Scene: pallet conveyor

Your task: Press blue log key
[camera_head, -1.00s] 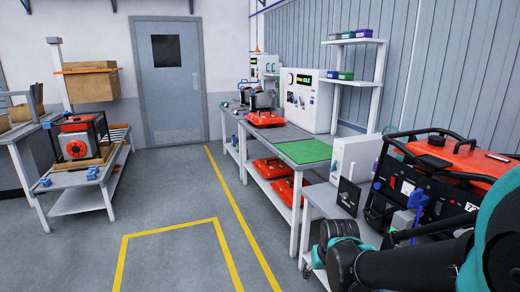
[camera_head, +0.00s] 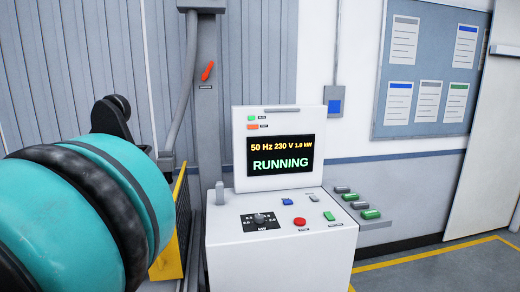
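A white control console (camera_head: 285,250) stands in the middle of the head view. Its sloped top carries a small blue key (camera_head: 287,200), toward the back and left of centre. I cannot read the label beside it. A round red button (camera_head: 299,221) sits in front of it and a green key (camera_head: 328,215) to its right. The console's screen (camera_head: 280,156) reads "50 Hz 230 V 1.0 kW" and "RUNNING". Thick teal and black links of my arm fill the left side. My gripper is not visible, and nothing is seen touching the blue key.
A black dial labelled kW (camera_head: 260,219) is left of the red button. Several grey and green pieces (camera_head: 360,206) lie on a ledge at the console's right. A yellow panel (camera_head: 172,240) stands between my arm and the console. The floor at right is clear.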

